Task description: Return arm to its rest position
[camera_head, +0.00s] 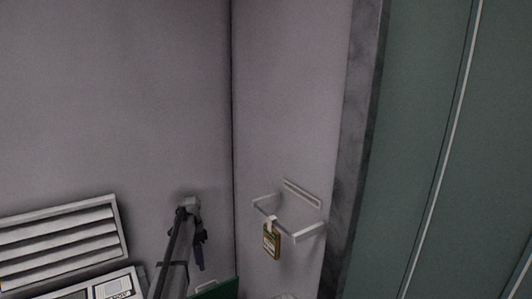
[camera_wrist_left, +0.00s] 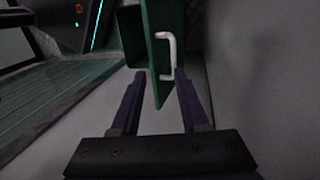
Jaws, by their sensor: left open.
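My left arm rises from the bottom of the head view, and its gripper (camera_head: 201,258) hangs downward near the wall, small and dark. In the left wrist view the two fingers of the left gripper (camera_wrist_left: 157,76) are apart. A green bin or panel (camera_wrist_left: 164,18) with a white handle (camera_wrist_left: 171,53) shows beyond and partly between the fingertips. Nothing is visibly clamped; I cannot tell whether a finger touches the green thing. A green edge (camera_head: 218,291) also shows at the bottom of the head view, right of the arm. My right gripper is out of view.
A white wall bracket (camera_head: 310,231) with a hanging yellow tag (camera_head: 271,242) is right of the arm. A slatted vent (camera_head: 62,240) and a labelled panel (camera_head: 112,287) are at lower left. A green-grey door (camera_head: 440,130) stands at right. The upper wall is bare.

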